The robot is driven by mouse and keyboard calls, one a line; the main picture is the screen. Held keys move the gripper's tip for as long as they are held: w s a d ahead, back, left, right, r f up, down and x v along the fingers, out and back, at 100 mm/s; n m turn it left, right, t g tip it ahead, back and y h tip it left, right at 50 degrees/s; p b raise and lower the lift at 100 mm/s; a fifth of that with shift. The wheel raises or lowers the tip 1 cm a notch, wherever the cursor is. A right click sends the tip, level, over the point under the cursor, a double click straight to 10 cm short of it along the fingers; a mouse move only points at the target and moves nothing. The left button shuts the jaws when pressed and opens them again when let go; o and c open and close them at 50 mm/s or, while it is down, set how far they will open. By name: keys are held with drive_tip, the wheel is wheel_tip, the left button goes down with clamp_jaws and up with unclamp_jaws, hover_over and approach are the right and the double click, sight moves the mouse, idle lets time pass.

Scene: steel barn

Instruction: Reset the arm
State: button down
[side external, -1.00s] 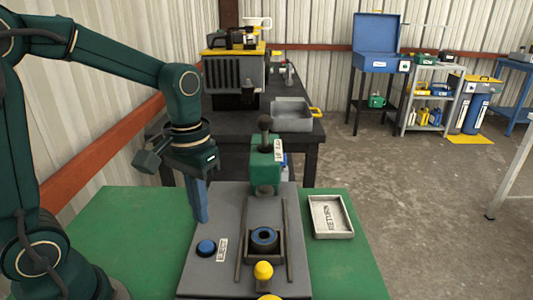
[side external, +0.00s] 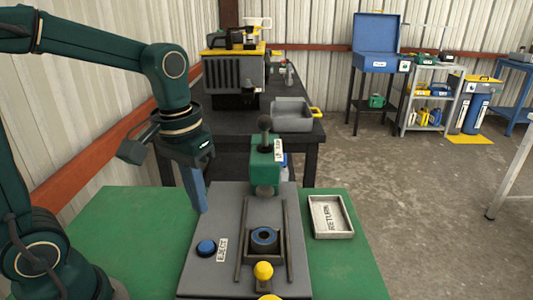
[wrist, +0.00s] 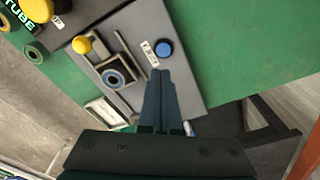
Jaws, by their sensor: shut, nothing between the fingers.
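My gripper (side external: 203,207) is shut and empty, pointing down at the left edge of the grey machine base, near the blue eject button (side external: 206,248). In the wrist view its closed fingers (wrist: 156,75) point toward the blue button (wrist: 164,48), apart from it in the side view. A grey base plate (side external: 226,203) carries a green press head (side external: 266,152) with a dark knob. A blue ring-shaped part (side external: 264,238) sits in the holder between two rails. A yellow knob (side external: 264,271) stands at the front.
A white tray labelled RETURN (side external: 331,216) lies to the right on the green table (side external: 125,225). Behind stands a dark bench (side external: 236,127) with a grey bin (side external: 292,116). The green surface at left is clear.

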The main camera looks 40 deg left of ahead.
drive_tip(key=s+d+r+m+t, duration=0.2)
drive_tip(key=s+t, duration=0.2)
drive_tip(key=s, duration=0.2)
drive_tip(key=shift+d+m+t, duration=0.2)
drive_tip(key=shift+m+t, duration=0.1)
drive_tip(key=shift+m, duration=0.1)
